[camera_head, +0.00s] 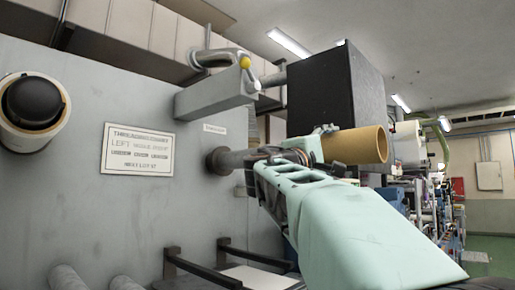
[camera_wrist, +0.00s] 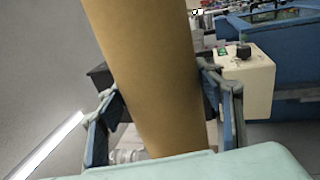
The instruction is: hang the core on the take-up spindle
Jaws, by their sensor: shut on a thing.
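The tan cardboard core (camera_head: 355,145) is held sideways in my gripper (camera_head: 312,148), its far-right end sticking out past the fingers. In the wrist view the core (camera_wrist: 148,75) runs upright between the two fingers (camera_wrist: 160,105), with a finger on each side.
The grey panel (camera_head: 85,200) carries a label plate (camera_head: 138,149) and a roll on a dark hub (camera_head: 33,112). A grey arm with a yellow knob (camera_head: 215,95) juts out above the spindle. A black box (camera_head: 335,90) stands behind. Dark brackets (camera_head: 200,270) are below.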

